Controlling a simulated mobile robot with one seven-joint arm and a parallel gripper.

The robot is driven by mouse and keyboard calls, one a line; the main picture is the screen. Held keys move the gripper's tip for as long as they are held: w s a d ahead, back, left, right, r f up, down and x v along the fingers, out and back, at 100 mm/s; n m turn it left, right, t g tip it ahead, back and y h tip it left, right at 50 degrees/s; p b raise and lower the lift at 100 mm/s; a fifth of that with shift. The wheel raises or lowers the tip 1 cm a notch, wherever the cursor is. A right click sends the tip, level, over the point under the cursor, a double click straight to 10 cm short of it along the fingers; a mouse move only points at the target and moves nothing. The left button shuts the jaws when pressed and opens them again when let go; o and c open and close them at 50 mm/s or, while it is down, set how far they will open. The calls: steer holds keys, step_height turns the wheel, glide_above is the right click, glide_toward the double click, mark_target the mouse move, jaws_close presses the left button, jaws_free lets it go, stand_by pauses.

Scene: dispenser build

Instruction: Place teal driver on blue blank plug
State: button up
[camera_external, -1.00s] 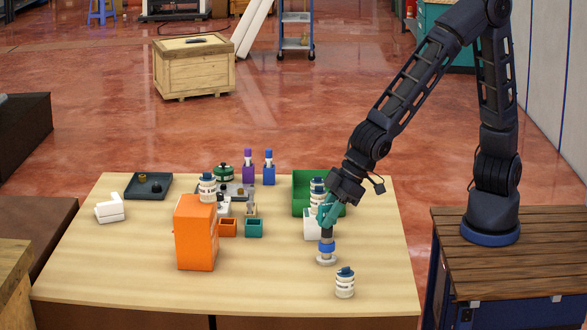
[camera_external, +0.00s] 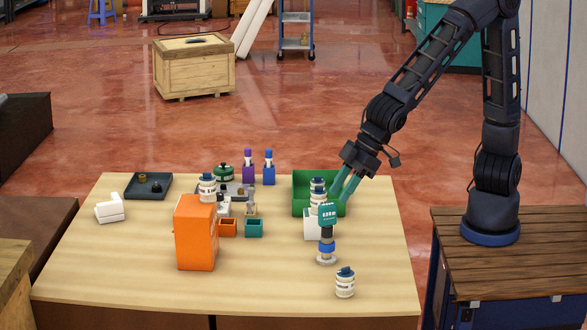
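The teal driver (camera_external: 327,215), with light lettering on its cap, stands upright on a small stack near the right side of the table. The driver appears lined up over the plug, though the exact contact is too small to tell. My gripper (camera_external: 344,195) is above and just right of the driver. Its two teal fingers are apart, with nothing visible between them. Their tips partly overlap the driver's upper right in the picture.
A white jar with a blue top (camera_external: 345,283) stands in front of the stack. A green bin (camera_external: 304,189) and a white box (camera_external: 310,226) stand close behind it. An orange box (camera_external: 196,234) stands left.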

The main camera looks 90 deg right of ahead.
steer(key=shift+v, duration=2.4)
steer(key=shift+d, duration=0.15)
steer(key=s+d+r+m+h, duration=0.1)
steer(key=s+d+r, duration=0.15)
steer(key=d, duration=0.75)
steer(key=s+d+r+m, duration=0.2)
steer(key=s+d, duration=0.2)
steer(key=d, duration=0.6)
steer(key=s+d, duration=0.5)
steer(key=s, duration=0.2)
steer(key=s+d+m+g+h, duration=0.1)
steer(key=s+d, duration=0.5)
steer(key=s, duration=0.2)
steer(key=shift+s+r+m+g, duration=0.2)
steer(key=shift+s+m+g, duration=0.1)
steer(key=shift+d, duration=0.15)
